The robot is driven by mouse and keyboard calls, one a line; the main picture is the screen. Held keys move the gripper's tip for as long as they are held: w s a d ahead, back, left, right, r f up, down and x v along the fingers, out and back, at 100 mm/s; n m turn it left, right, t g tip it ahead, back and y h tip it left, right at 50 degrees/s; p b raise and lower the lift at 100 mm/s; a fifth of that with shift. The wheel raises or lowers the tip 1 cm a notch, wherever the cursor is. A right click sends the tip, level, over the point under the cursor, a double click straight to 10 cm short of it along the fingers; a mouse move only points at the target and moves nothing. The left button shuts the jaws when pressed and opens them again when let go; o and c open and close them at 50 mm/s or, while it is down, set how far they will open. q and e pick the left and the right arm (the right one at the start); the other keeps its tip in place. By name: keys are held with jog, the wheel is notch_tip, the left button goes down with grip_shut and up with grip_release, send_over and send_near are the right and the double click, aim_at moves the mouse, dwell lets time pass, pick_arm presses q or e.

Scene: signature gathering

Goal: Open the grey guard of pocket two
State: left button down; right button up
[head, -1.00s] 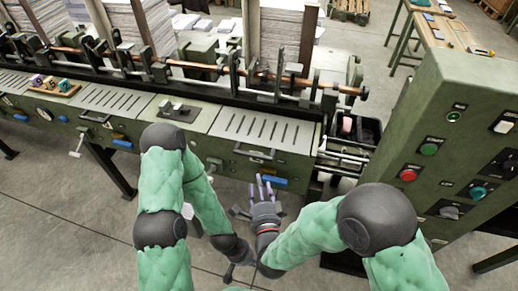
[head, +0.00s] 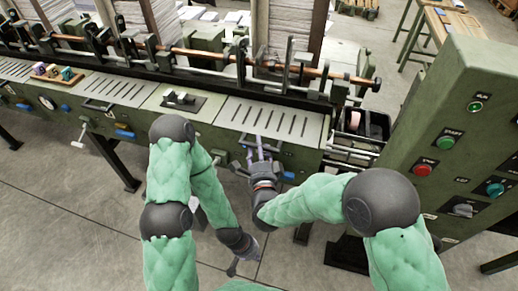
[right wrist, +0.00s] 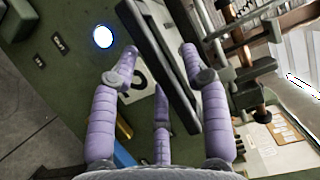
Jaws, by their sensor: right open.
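The grey slotted guard (head: 275,119) at the right end of the green machine lies flat and closed. No pocket number is readable on it. In the right wrist view my right gripper (right wrist: 158,78) is open. A dark bar (right wrist: 170,50), probably the handle, runs between its purple fingers; contact cannot be judged. My left gripper (head: 238,264) hangs low over the floor, away from the machine; its fingers are too small to read.
Another slotted guard (head: 114,88) lies closed further left. A copper-coloured shaft (head: 215,55) runs behind the guards. A green control cabinet (head: 455,125) with buttons stands close on the right. Floor in front is clear.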

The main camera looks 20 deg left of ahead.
jog(key=shift+w, duration=0.2)
grip_shut()
